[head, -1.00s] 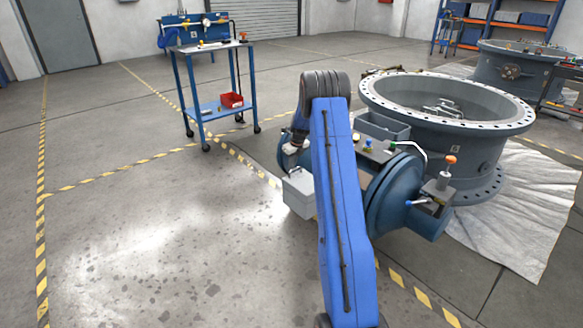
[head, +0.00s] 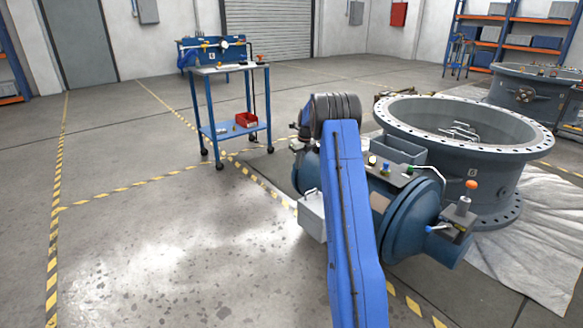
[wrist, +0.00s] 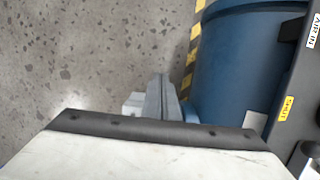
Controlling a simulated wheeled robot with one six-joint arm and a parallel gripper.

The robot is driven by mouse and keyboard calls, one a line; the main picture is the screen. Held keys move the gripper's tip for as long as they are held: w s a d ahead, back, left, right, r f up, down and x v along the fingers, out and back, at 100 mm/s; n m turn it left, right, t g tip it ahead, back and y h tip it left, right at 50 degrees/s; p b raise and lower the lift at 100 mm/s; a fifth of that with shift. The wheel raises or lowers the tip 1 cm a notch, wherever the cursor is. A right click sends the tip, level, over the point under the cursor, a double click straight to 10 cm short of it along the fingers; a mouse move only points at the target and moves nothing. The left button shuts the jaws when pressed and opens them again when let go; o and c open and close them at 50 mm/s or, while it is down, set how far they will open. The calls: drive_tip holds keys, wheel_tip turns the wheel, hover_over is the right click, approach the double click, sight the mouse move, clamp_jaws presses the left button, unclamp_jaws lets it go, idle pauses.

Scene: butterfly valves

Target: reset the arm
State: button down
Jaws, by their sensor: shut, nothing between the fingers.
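My blue arm rises through the middle of the head view, its elbow bent in front of the valve body. My gripper (wrist: 161,90) shows in the wrist view as narrow grey fingers, closed together with nothing held. It is above the floor, left of the blue valve actuator (wrist: 235,60). In the head view my gripper is largely hidden behind the arm. The blue valve actuator (head: 405,215) lies beside the large grey flanged valve ring (head: 470,170).
A light grey box (head: 311,214) sits at the actuator's left side. A blue trolley (head: 230,130) with a red bin (head: 247,119) stands behind, left of the valve. A second grey ring (head: 525,90) is at back right. The floor on the left (head: 150,240) is clear.

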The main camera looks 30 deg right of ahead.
drive_tip(key=s+a+r+n, duration=0.4)
drive_tip(key=s+a+r, duration=0.1)
drive_tip(key=a+r, duration=0.3)
drive_tip(key=s+a+r+n, duration=0.4)
drive_tip(key=a+r, duration=0.3)
drive_tip(key=r, duration=0.1)
drive_tip(key=s+a+r+n, duration=0.5)
drive_tip(key=s+a, duration=0.2)
drive_tip(key=s, duration=0.1)
drive_tip(key=s+a+r+n, duration=0.4)
drive_tip(key=s+a, duration=0.3)
drive_tip(key=s, duration=0.1)
drive_tip(key=s+a+r+n+t, duration=0.1)
drive_tip(key=s+a+n, duration=0.3)
drive_tip(key=s, duration=0.5)
drive_tip(key=s+a+n, duration=0.5)
drive_tip(key=s, duration=0.4)
drive_tip(key=s+a+f+n, duration=0.2)
drive_tip(key=s+f+n, duration=0.1)
drive_tip(key=s, duration=0.6)
drive_tip(key=s+a+f+n+t, duration=0.1)
drive_tip(key=s+f+n, duration=0.3)
drive_tip(key=s, duration=0.5)
drive_tip(key=shift+s+a+f+n, duration=0.25)
drive_tip(key=shift+a+n, duration=0.25)
drive_tip(key=shift+n, duration=0.5)
